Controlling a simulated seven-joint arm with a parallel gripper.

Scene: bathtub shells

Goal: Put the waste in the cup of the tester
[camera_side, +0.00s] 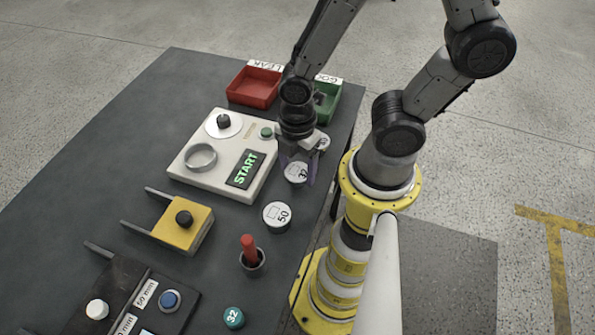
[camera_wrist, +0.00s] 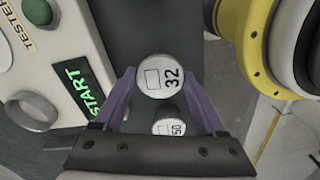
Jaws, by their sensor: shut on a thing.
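My gripper (camera_side: 297,178) is shut on a white round waste (camera_wrist: 160,77) marked 32, with a purple finger on each side. The waste also shows in the side view (camera_side: 296,171), its top facing up, just right of the tester. The tester (camera_side: 215,180) is a pale box with a START display (camera_side: 245,168), a dark knob on a white disc and a green button. Its cup (camera_side: 201,157) is a grey ring on the front left; the ring also shows in the wrist view (camera_wrist: 33,109), left of my gripper. The inside looks empty.
A white piece marked 50 (camera_side: 277,215) stands nearby. Behind the tester are a red LEAK tray (camera_side: 253,88) and a green tray (camera_side: 327,100), partly hidden by my arm. A yellow block (camera_side: 180,225), a red-handled item (camera_side: 249,248) and a teal piece (camera_side: 234,317) stand in front.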

